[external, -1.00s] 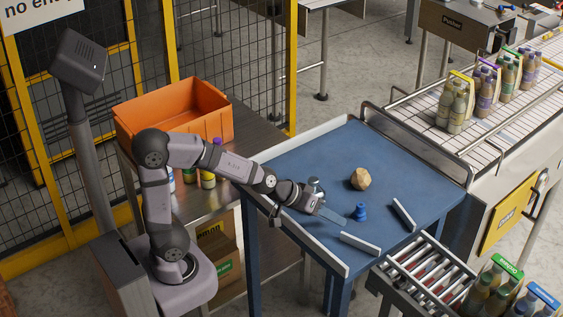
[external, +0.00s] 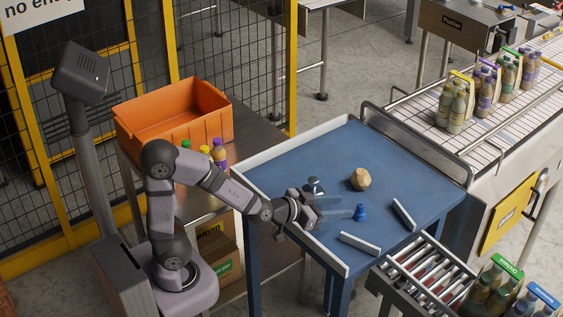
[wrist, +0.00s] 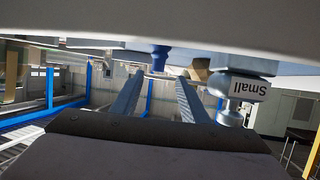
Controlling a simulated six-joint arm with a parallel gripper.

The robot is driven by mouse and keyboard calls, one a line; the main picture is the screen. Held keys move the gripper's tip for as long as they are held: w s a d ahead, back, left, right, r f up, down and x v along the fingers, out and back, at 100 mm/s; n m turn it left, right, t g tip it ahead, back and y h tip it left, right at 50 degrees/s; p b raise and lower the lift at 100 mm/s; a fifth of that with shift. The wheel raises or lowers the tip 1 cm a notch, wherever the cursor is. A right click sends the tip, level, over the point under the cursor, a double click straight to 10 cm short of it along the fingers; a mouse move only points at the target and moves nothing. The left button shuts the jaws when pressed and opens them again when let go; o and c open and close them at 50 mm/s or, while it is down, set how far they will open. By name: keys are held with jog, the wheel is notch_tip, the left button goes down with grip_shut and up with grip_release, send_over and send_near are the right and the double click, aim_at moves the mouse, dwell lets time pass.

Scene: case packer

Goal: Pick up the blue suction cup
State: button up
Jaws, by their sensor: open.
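The blue suction cup (external: 360,212) stands upright on the blue table. In the wrist view the blue suction cup (wrist: 159,57) appears upside down at the top, between and beyond my two fingers. My gripper (external: 349,207) is open, its long blue-grey fingers reaching to the right, low over the table. The fingertips are close to the cup; whether they flank it is unclear. In the wrist view my gripper (wrist: 155,85) shows its fingers spread, with nothing held between them.
A grey piece labelled "Small" (wrist: 245,87) stands beside the fingers; it also shows in the external view (external: 315,186). A tan faceted ball (external: 361,179) lies behind the cup. Two light bars (external: 360,243) (external: 404,214) lie on the blue table (external: 300,160). Its back is clear.

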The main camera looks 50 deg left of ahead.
aim_at(357, 208)
jog(key=shift+w, duration=0.25)
jog(key=shift+d+p+x, duration=0.1)
jog(key=shift+p+x, duration=0.3)
jog(key=shift+x, duration=0.35)
jog(key=shift+d+p+x, duration=0.15)
jog(key=shift+p+x, duration=0.2)
jog(key=shift+x, duration=1.45)
jog(key=shift+c, duration=0.3)
grip_shut()
